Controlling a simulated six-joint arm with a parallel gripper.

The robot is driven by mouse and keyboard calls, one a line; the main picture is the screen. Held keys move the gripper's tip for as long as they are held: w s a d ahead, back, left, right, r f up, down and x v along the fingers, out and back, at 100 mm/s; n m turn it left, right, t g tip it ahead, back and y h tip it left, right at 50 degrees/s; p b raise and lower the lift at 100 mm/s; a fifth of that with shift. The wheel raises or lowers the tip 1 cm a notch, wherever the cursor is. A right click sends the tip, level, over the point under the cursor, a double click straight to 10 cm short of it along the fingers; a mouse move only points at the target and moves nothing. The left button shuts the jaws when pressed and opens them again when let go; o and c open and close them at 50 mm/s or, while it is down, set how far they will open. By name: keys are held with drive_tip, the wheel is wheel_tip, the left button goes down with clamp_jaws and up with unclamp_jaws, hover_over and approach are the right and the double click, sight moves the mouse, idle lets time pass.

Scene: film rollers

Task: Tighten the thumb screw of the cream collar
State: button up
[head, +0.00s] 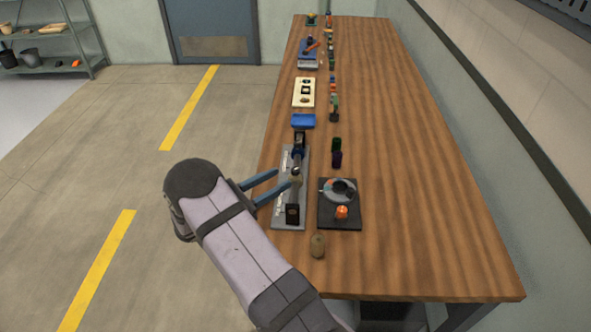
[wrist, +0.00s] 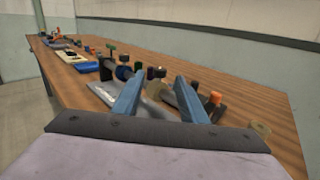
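A grey base plate (head: 277,211) near the table's left edge carries a dark roller shaft between two black end blocks (head: 292,214). A small pale patch on the shaft, likely the cream collar (head: 296,173), lies close to my finger tips; its thumb screw is too small to make out. My gripper (head: 284,178) has its two blue fingers apart, reaching in from the left over the plate's edge. In the wrist view my gripper (wrist: 161,77) is open, with part of the roller stand visible between and beyond the fingers. I see nothing held.
A black tray (head: 325,222) right of the plate holds a grey round part (head: 340,191) and an orange piece (head: 341,212). A tan cylinder (head: 318,245) stands in front. A blue block (head: 303,120) lies behind the plate. The table's right half is clear.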

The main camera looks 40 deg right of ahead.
sight(293, 171)
drive_tip(key=d+p, duration=0.1)
drive_tip(key=d, duration=0.1)
drive_tip(key=d+p, duration=0.1)
drive_tip(key=d, duration=0.2)
drive_tip(key=shift+s+d+r, duration=0.15)
drive_tip(key=shift+d, duration=1)
clamp_jaws()
